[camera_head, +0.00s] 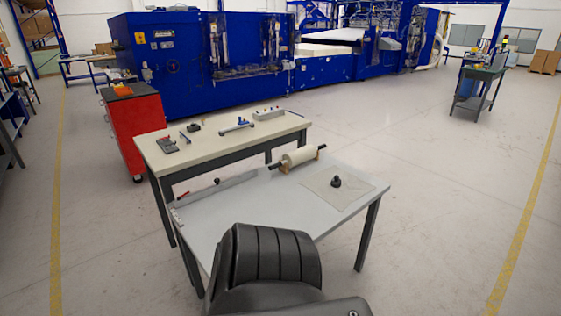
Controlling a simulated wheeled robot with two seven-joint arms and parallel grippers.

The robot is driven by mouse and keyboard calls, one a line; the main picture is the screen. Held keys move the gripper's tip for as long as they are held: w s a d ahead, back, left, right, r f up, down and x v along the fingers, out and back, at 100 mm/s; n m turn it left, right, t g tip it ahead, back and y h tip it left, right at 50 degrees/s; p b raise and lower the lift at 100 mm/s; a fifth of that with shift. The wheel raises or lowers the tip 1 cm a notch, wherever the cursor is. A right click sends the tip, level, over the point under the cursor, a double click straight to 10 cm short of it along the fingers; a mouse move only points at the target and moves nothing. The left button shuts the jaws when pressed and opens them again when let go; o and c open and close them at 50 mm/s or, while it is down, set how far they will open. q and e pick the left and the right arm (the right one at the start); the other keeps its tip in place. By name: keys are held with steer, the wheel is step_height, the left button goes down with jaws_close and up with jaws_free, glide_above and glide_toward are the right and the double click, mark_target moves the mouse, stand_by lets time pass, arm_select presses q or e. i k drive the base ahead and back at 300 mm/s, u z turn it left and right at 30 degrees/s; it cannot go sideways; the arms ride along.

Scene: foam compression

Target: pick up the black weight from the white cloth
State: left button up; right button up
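The black weight (336,182) is small and has a narrower top. It stands upright on the white cloth (349,196), which lies flat at the right end of the grey table (262,220). Nothing covers the weight and no gripper is near it. Neither my left nor my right gripper is in this view.
A cream roller (300,157) in a wooden cradle sits left of the cloth. A metal ruler-like bar (215,188) lies along the table's back-left edge. A second table (220,148) with several tools stands behind.

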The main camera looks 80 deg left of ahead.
mark_target(335, 182)
steer(key=u, duration=1.2)
steer(key=i, duration=4.9)
steer(key=u, duration=3.15)
